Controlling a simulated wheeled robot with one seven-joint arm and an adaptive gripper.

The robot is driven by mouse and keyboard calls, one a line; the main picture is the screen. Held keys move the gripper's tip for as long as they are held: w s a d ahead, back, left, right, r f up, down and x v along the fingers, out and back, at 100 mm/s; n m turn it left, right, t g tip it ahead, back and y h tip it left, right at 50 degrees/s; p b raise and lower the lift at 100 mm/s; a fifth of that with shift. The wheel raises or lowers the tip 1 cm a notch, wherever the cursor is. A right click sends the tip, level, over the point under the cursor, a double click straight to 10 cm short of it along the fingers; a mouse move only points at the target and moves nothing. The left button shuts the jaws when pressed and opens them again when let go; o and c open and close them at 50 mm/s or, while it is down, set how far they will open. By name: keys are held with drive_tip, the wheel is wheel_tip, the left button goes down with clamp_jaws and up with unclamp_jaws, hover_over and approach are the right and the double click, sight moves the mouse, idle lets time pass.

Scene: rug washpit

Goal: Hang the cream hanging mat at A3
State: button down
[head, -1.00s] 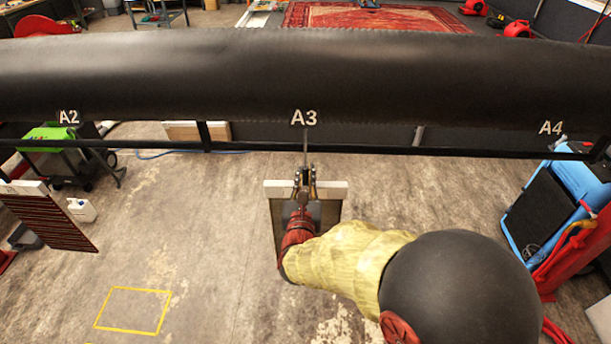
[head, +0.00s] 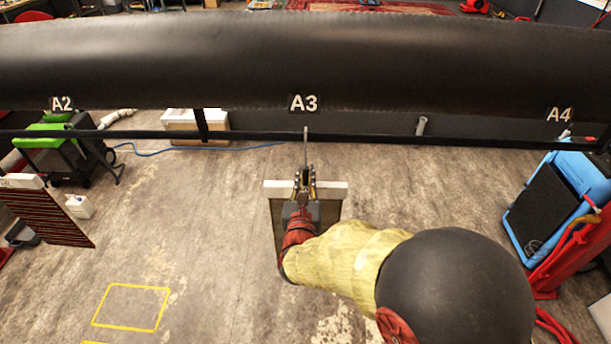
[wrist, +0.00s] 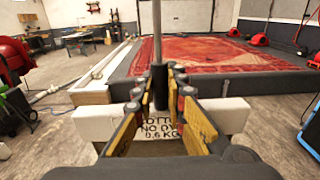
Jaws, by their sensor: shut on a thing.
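The cream hanging mat hangs from my gripper (head: 305,180). Its pale top bar (head: 332,188) sticks out on both sides, and its dull olive face shows below, partly hidden by my arm. My gripper is shut on the mat's upright metal stem, with the fingers around its dark collar (wrist: 160,88) in the wrist view. The stem (head: 305,150) rises in front of the dark rail (head: 365,141) below the A3 sign (head: 303,103). I cannot tell whether its top touches the rail.
A thick black padded beam (head: 300,60) runs across above the rail. A dark red striped mat (head: 45,218) hangs at the left, near A2 (head: 62,104). A blue machine (head: 555,205) stands at the right, below A4 (head: 559,115). The floor around my gripper is clear.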

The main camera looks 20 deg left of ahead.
drive_tip(key=shift+f, duration=0.1)
drive_tip(key=c, duration=1.8)
unclamp_jaws()
drive_tip(key=shift+o, duration=0.3)
drive_tip(key=shift+f, duration=0.15)
drive_tip(key=v, duration=1.2)
